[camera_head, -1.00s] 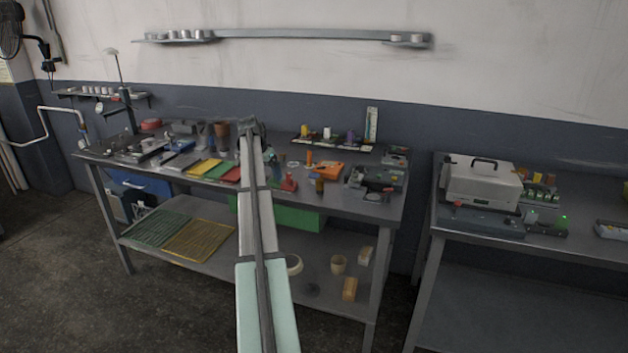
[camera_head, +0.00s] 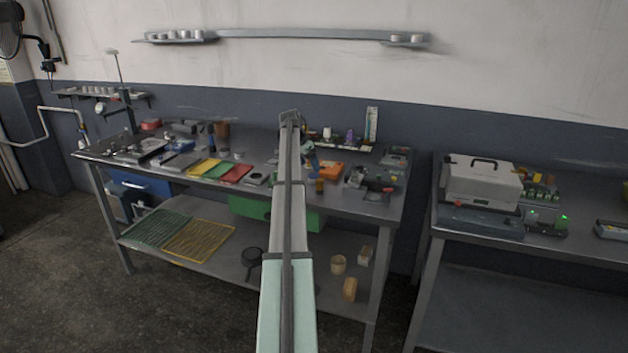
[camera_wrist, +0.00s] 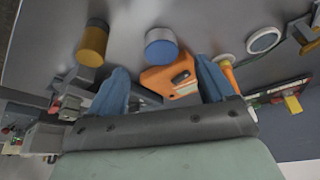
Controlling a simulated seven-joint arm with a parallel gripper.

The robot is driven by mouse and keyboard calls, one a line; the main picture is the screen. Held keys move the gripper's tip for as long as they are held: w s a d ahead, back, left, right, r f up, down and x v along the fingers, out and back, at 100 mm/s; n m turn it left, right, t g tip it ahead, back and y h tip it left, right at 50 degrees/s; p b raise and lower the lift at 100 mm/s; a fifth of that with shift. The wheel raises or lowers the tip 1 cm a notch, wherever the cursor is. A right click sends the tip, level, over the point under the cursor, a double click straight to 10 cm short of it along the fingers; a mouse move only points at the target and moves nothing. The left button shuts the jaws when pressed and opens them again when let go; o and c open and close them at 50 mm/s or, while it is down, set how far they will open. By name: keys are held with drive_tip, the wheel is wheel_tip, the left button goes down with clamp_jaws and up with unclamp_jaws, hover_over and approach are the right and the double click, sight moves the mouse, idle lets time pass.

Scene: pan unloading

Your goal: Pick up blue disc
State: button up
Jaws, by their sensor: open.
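In the wrist view the blue disc (camera_wrist: 161,50) is a short round piece with a blue face and a pale, whitish side. It sits on the grey bench top, between and just beyond my fingertips, apart from them. My gripper (camera_wrist: 160,66) is open, its two blue fingers spread with nothing between them. In the head view my gripper (camera_head: 309,150) is over the right part of the left bench, partly behind my arm. I cannot make out the disc there.
An orange tool (camera_wrist: 170,80) lies close by the disc, and a yellow-brown cylinder (camera_wrist: 93,42) stands to its left. A white round piece (camera_wrist: 263,40) is to the right. Yellow and red trays (camera_head: 237,174) lie on the bench (camera_head: 345,207).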

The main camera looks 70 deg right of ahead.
sight(314, 175)
drive_tip(key=shift+x, duration=3.25)
drive_tip(key=shift+d+r, duration=0.1)
drive_tip(key=shift+d, duration=0.1)
drive_tip(key=c, duration=1.2)
